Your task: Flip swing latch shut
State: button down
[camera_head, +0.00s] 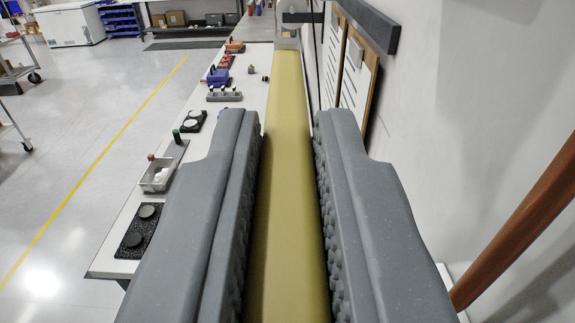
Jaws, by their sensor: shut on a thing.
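A long yellow bar (289,80), which looks like the swing latch, runs from the bottom of the picture straight away from me to a pale metal piece (288,38) at its far end. My gripper (287,120) has its two grey padded fingers on either side of the bar and is shut on it. The fingers hide parts of the bar's sides. I cannot tell from this view whether the latch stands open or shut, and no catch shows clearly.
A long white table (112,265) on the left carries black pads, a grey bin (157,176) and several small fixtures. A white wall is close on the right, with a dark bar (365,22), clipboards (357,75) and a brown pole (520,225). Open floor lies farther left.

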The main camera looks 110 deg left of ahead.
dwell(0.4)
jog(key=c, duration=1.4)
grip_release()
notch_tip(320, 180, up, 4)
jog(key=p, duration=0.3)
jog(key=shift+f, duration=0.2)
jog(key=shift+s+d+f+b, duration=0.15)
jog(key=shift+s+f+b, duration=0.05)
jog(key=shift+b, duration=0.35)
jog(key=s+d+r+b, duration=0.1)
jog(key=s+d+b, duration=0.7)
jog(key=s, duration=0.4)
jog(key=shift+d+r, duration=0.3)
jog(key=shift+d, duration=0.6)
